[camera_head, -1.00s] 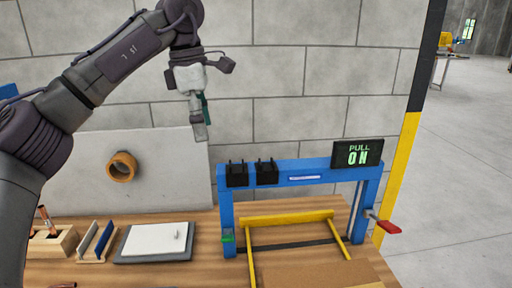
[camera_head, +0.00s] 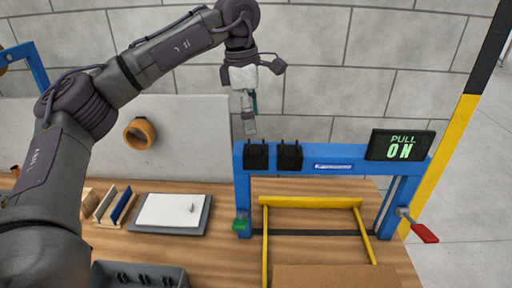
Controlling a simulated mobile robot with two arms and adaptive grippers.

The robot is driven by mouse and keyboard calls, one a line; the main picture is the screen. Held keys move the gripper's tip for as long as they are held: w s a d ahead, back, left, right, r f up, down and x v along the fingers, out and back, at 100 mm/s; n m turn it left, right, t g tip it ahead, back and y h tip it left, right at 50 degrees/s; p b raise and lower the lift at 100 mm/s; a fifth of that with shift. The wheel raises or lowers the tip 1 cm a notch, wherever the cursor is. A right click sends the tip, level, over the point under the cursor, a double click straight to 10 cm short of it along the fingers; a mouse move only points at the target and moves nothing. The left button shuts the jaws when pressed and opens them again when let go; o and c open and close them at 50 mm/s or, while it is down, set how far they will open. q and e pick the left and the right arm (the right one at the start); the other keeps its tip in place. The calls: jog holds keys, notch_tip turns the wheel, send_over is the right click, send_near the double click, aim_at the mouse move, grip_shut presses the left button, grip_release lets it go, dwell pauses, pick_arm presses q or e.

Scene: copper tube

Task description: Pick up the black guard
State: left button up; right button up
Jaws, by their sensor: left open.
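Two black blocky pieces sit side by side on the crossbar of the blue frame (camera_head: 345,155), a left one (camera_head: 256,156) and a right one (camera_head: 289,156). I cannot tell which black piece is the guard. Several small black parts (camera_head: 145,279) also show in a dark grey tray (camera_head: 103,268) at the bottom edge, partly cut off. My left gripper (camera_head: 249,122) points down in front of the grey wall, just above the left black piece in the picture. It is open and holds nothing visible. My right gripper is out of view.
A yellow bar frame (camera_head: 312,202) and brown board (camera_head: 335,277) lie inside the blue frame. A lit ON sign (camera_head: 400,145) and red handle (camera_head: 425,233) are at right.

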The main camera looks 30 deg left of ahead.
aim_at(256, 144)
pick_arm(q)
jog(key=shift+f, duration=0.25)
jog(key=f+p, duration=0.2)
jog(key=f, duration=0.1)
jog(key=shift+s+d+f+p, duration=0.1)
jog(key=shift+d+f+p, duration=0.15)
jog(key=shift+d+p, duration=0.1)
jog(key=shift+f, duration=0.6)
jog(key=shift+d, duration=0.1)
jog(key=c, duration=1.2)
jog(key=shift+r, duration=0.1)
